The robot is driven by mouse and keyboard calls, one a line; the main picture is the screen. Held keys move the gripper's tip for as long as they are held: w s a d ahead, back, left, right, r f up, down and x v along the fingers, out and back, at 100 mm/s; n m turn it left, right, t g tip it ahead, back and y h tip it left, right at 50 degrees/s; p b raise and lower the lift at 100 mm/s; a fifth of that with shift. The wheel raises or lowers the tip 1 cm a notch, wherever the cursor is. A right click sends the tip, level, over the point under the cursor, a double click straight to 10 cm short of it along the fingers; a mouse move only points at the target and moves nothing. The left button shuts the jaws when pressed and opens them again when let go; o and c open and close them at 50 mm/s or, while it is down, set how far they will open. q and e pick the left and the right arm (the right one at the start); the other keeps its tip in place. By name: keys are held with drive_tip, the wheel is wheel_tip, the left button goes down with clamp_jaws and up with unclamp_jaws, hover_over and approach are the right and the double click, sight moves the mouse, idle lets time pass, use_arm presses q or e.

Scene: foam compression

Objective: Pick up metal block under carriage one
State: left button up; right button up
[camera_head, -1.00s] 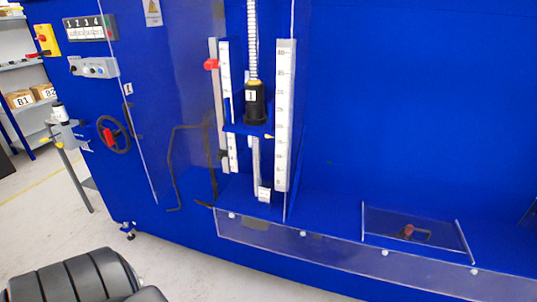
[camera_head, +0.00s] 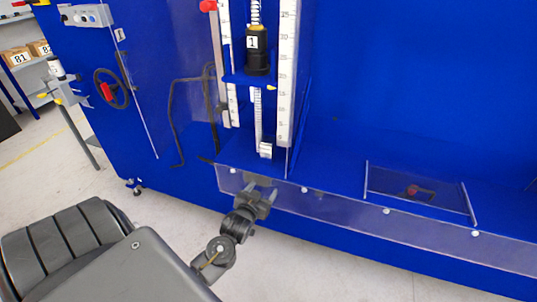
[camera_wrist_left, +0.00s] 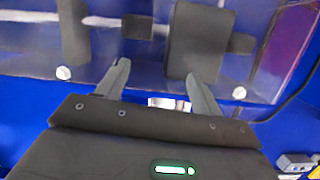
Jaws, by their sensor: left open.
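Carriage one (camera_head: 257,52) is a black cylinder labelled 1 on a blue shelf between two white scales in the head view. Below it a small silver metal block (camera_head: 265,149) sits at the foot of the middle scale on the blue ledge. My left gripper (camera_head: 261,187) is open and empty, just below and in front of the block, by the clear front panel. Its two spread fingers also show in the left wrist view (camera_wrist_left: 160,82). A whitish patch shows between them; I cannot tell what it is. My right gripper is out of view.
A low clear panel (camera_head: 340,209) with white knobs runs along the ledge front. The ledge right of the scales is open up to a clear-walled box (camera_head: 420,192) holding a red and black item. A handwheel (camera_head: 111,89) is at left.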

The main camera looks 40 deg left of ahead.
sight(265, 145)
use_arm(q)
wheel_tip(265, 145, up, 13)
drive_tip(key=a+n+t+y, duration=0.1)
drive_tip(key=a+t+y, duration=0.1)
drive_tip(key=t, duration=0.1)
drive_tip(key=shift+x, duration=2.5)
drive_tip(key=x, duration=0.5)
drive_tip(key=shift+w+d+f+p, duration=0.15)
drive_tip(key=shift+w+f+p, duration=0.1)
drive_tip(key=shift+f+p, duration=0.1)
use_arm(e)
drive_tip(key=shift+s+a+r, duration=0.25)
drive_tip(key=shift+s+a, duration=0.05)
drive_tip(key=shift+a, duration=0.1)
use_arm(q)
drive_tip(key=shift+c, duration=0.3)
drive_tip(key=shift+r, duration=0.1)
clamp_jaws()
drive_tip(key=shift+r, duration=0.1)
